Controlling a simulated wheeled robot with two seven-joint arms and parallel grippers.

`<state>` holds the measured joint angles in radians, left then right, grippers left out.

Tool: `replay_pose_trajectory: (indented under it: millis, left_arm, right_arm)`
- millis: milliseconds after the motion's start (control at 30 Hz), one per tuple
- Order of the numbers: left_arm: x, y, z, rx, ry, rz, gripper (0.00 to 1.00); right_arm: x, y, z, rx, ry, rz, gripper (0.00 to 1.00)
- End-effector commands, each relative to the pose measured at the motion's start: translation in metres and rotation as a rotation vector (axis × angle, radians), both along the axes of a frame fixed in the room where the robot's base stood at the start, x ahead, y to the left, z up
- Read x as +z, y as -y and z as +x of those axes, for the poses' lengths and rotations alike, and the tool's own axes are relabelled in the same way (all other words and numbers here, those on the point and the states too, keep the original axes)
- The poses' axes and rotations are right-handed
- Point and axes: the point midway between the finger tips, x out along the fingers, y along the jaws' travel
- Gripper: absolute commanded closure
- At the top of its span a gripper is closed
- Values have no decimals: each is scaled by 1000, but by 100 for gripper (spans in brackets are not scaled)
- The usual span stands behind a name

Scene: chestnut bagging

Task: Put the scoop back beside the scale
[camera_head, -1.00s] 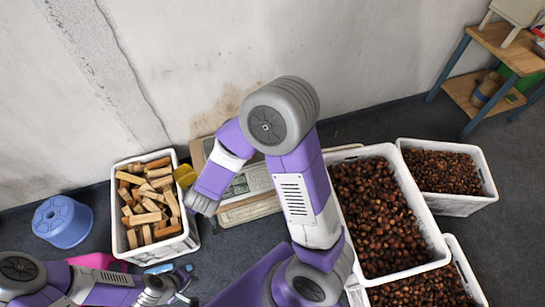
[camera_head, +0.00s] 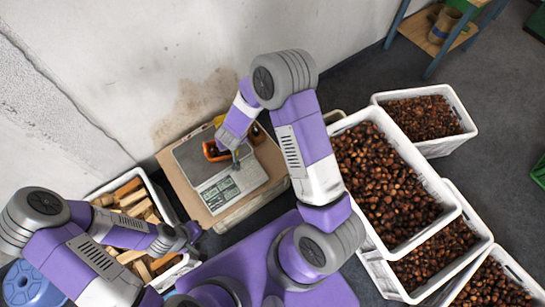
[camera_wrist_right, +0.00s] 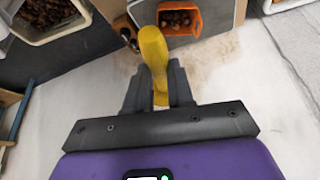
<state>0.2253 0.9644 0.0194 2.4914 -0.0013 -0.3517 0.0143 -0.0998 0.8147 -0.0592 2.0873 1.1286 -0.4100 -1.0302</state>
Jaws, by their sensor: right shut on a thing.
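The yellow scoop (camera_wrist_right: 153,45) is held in my right gripper (camera_wrist_right: 160,80); its yellow part sticks out beyond the fingers in the right wrist view. The scale (camera_head: 222,185), pale with a display panel, stands on a brown board near the wall. An orange container with chestnuts (camera_head: 213,151) is on it, and shows at the top of the wrist view (camera_wrist_right: 181,32). My right gripper (camera_head: 240,157) is over the scale, beside the container; the arm partly hides the scoop there. My left gripper (camera_head: 186,238) is over the wood crate, its opening unclear.
A white crate of wood pieces (camera_head: 166,205) stands left of the scale. Several white crates of chestnuts (camera_head: 447,205) stand to the right. A blue stool (camera_head: 30,285) is at the lower left. A wooden shelf table (camera_head: 418,38) is at the upper right.

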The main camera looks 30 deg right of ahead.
Motion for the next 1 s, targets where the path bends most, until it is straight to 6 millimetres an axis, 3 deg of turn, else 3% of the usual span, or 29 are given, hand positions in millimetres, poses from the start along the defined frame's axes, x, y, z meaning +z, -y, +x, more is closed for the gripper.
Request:
replay_pose_trajectory:
  millis: [33,100,267,400,500,633,1000]
  left_arm:
    - [-17,0,0,0,0,0,100]
    - [-29,0,0,0,0,0,100]
    - [-54,0,0,0,0,0,100]
    - [-72,0,0,-1,1,0,100]
    - [-80,0,0,-1,1,0,100]
    - [-86,0,0,-1,1,0,100]
    - [-108,0,1,-1,1,0,100]
  right_arm:
    - [-40,19,6,-27,-17,-2,100]
    - [-79,45,13,-59,-34,1,100]
    - [-167,100,14,-114,-70,12,100]
    - [-233,140,3,-145,-94,20,100]
    - [-266,160,-7,-155,-105,25,100]
    - [-291,175,-16,-162,-115,28,100]
    - [-354,180,-20,-163,-116,29,100]
